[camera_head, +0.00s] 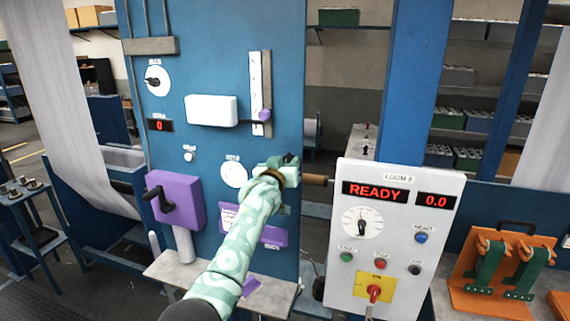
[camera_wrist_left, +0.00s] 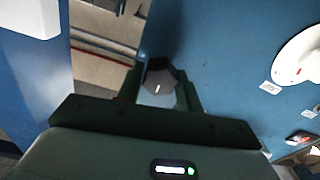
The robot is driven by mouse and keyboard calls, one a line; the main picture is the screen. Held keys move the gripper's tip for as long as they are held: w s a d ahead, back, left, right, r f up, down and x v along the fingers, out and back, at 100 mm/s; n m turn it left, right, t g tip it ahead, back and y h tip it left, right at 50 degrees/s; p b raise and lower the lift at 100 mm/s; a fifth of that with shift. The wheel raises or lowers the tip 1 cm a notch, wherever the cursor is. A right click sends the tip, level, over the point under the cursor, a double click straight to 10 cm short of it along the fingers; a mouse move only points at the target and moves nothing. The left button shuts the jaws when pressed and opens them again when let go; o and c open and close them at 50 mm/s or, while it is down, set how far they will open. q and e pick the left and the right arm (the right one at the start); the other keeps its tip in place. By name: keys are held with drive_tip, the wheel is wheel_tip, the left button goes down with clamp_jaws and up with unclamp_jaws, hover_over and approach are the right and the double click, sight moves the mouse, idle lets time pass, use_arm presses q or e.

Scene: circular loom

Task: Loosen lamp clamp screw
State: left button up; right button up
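My left gripper (camera_head: 289,162) is at the right edge of the blue loom panel, its arm reaching up from the bottom of the head view. In the left wrist view, a dark faceted knob (camera_wrist_left: 160,77) with a small white mark, likely the clamp screw, sits between the two fingertips (camera_wrist_left: 160,84). The fingers lie close on both sides of it; I cannot tell whether they press on it. In the head view a small dark part (camera_head: 291,158) shows at the gripper, which hides most of it. No lamp can be made out. My right gripper is not in view.
A purple crank box (camera_head: 175,200) and a white dial (camera_head: 233,174) are on the blue panel (camera_head: 210,70). An orange stand (camera_head: 500,270) is far right.

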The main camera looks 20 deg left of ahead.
use_arm(q)
drive_tip(key=o, duration=0.3)
drive_tip(key=s, duration=0.7)
drive_tip(key=shift+a, duration=0.15)
idle(1.9)
